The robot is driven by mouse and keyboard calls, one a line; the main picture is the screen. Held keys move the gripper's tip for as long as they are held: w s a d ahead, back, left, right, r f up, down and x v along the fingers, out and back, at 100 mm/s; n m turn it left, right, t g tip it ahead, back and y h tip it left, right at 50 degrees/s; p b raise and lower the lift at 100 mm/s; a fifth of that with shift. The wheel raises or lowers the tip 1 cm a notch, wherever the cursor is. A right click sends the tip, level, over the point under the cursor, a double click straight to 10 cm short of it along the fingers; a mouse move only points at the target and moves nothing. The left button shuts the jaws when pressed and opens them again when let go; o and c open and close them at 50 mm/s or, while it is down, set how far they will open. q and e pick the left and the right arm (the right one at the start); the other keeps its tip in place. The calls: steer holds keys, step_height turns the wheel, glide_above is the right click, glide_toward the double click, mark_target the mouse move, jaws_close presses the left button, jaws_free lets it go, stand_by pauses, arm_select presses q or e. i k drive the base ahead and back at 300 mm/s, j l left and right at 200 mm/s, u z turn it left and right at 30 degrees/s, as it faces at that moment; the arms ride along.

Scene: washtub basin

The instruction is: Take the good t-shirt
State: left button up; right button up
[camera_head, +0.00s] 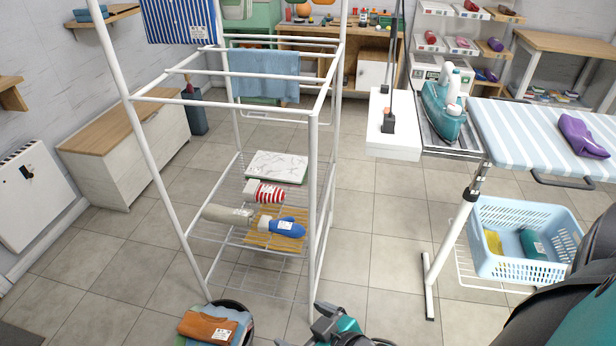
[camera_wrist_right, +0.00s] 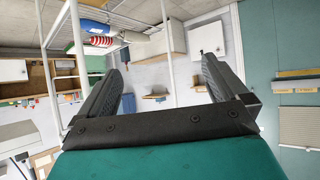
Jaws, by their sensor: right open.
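Several folded or rolled garments carry white tags; I cannot tell which is the good t-shirt. On the drying rack's lower shelf lie a red-and-white striped roll (camera_head: 265,193), a grey roll (camera_head: 228,214) and a blue roll (camera_head: 282,228). The striped roll also shows in the right wrist view (camera_wrist_right: 102,42). An orange-brown folded garment (camera_head: 207,329) lies on the dark basin at the bottom. My right gripper (camera_head: 305,326) is at the bottom edge, right of the basin, partly cut off. In the right wrist view its fingers (camera_wrist_right: 163,75) are apart with nothing between them.
The white drying rack (camera_head: 189,205) stands upright close in front, with a blue towel (camera_head: 265,75) hung on it. The ironing board (camera_head: 530,126) holds an iron (camera_head: 444,105) and a purple garment (camera_head: 583,136). A light-blue basket (camera_head: 520,268) is below. Floor between is clear.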

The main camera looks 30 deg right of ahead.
mark_target(575, 130)
steer(key=z, duration=2.55)
steer(key=i+l, duration=0.15)
steer(key=i, duration=0.25)
steer(key=i+l+u, duration=0.1)
steer(key=i, duration=0.35)
steer(key=i+l, duration=0.2)
steer(key=i, duration=0.2)
steer(key=i+u, duration=0.1)
steer(key=u, duration=1.05)
